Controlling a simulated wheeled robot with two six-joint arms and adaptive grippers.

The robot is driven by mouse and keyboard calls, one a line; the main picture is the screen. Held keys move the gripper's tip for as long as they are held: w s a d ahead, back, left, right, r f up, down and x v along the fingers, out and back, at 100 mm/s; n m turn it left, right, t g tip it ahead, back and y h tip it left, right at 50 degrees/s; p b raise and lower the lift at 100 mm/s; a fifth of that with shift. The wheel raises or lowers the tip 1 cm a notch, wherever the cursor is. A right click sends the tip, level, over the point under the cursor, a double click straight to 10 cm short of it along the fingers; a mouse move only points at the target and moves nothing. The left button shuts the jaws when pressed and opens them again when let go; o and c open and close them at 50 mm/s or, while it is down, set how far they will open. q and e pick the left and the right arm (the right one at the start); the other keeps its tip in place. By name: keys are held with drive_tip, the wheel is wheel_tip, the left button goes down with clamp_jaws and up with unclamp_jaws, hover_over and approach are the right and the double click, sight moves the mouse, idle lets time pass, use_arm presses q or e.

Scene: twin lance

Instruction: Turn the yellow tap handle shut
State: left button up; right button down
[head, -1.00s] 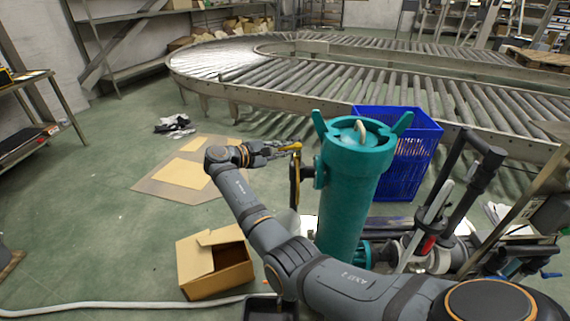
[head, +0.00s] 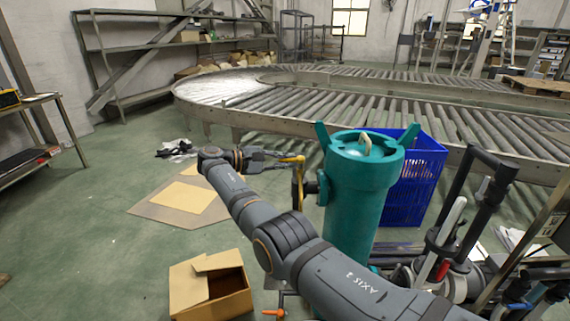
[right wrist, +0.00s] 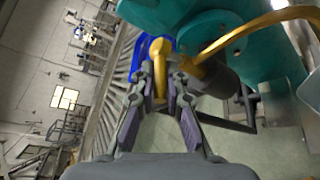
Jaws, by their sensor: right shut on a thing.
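The yellow tap handle (head: 293,159) sticks out to the left near the top of an upright teal cylinder (head: 357,205). My right gripper (head: 280,159) reaches it from the left and is shut on it. In the right wrist view, the yellow handle (right wrist: 160,65) lies between the two fingertips of my right gripper (right wrist: 161,88). The teal body (right wrist: 215,30) fills the upper right there. The fingers hide part of the handle. My left gripper is not in view.
A blue crate (head: 415,180) stands behind the cylinder, before a roller conveyor (head: 350,90). An open cardboard box (head: 210,285) sits on the floor below my right arm. Flat cardboard (head: 180,200) lies to the left. Black pipes and fittings (head: 460,220) crowd the right.

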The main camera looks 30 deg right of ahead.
drive_tip(key=c, duration=1.4)
unclamp_jaws()
drive_tip(key=shift+d, duration=0.1)
